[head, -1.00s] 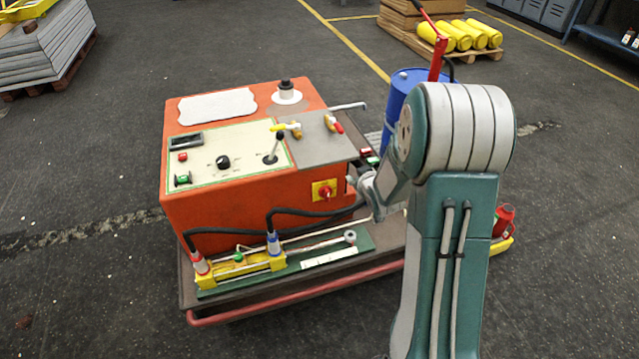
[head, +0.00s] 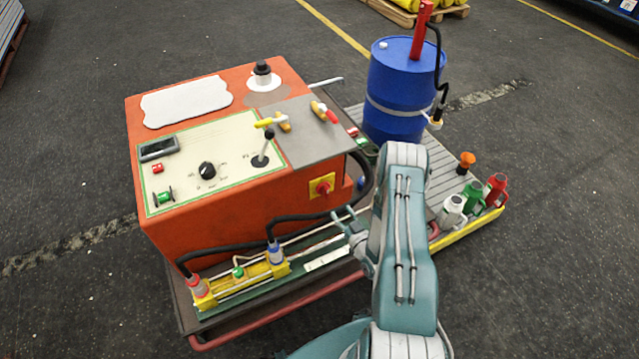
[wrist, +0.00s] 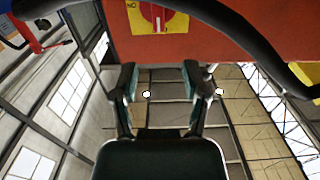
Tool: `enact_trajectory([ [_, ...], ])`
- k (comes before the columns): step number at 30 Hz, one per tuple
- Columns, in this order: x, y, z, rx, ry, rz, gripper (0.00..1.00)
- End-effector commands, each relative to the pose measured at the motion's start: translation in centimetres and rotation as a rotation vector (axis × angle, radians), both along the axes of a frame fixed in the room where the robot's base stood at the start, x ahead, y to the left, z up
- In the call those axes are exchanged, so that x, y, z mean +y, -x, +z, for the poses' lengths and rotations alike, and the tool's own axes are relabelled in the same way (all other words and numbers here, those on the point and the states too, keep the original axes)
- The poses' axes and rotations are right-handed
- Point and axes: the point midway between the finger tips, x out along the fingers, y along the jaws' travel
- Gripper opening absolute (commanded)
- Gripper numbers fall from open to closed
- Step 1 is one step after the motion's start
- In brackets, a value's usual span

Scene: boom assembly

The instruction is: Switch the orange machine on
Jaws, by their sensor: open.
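The orange machine (head: 230,225) stands on a low cart in the head view. On its front face, near the right corner, is a red rotary switch on a yellow plate (head: 322,186). The same switch shows at the top of the wrist view (wrist: 152,14), partly cut off by the frame edge. My gripper (head: 343,222) is open and empty, a little below and to the right of the switch, apart from it. In the wrist view its two fingers (wrist: 160,85) stand spread, with nothing between them. The switch lies beyond the fingertips.
A black hose (head: 320,217) curves past the machine's front, close to my gripper. A yellow cylinder assembly (head: 235,283) lies on the cart in front. A blue drum (head: 392,95) and several bottles (head: 474,195) stand on the right. The panel on top carries a dial (head: 207,171) and a lever (head: 264,150).

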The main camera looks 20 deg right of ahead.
Motion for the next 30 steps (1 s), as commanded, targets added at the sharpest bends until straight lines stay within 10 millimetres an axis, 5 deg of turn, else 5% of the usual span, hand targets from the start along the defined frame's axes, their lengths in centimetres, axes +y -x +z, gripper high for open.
enact_trajectory([
  [5,0.1,-1.0,-0.1,-0.008,-0.002,0.003,0.59],
  [21,0.4,-9.9,-0.1,-0.005,-0.002,0.001,0.59],
  [30,0.4,-10.7,-0.1,-0.004,-0.003,-0.001,0.59],
])
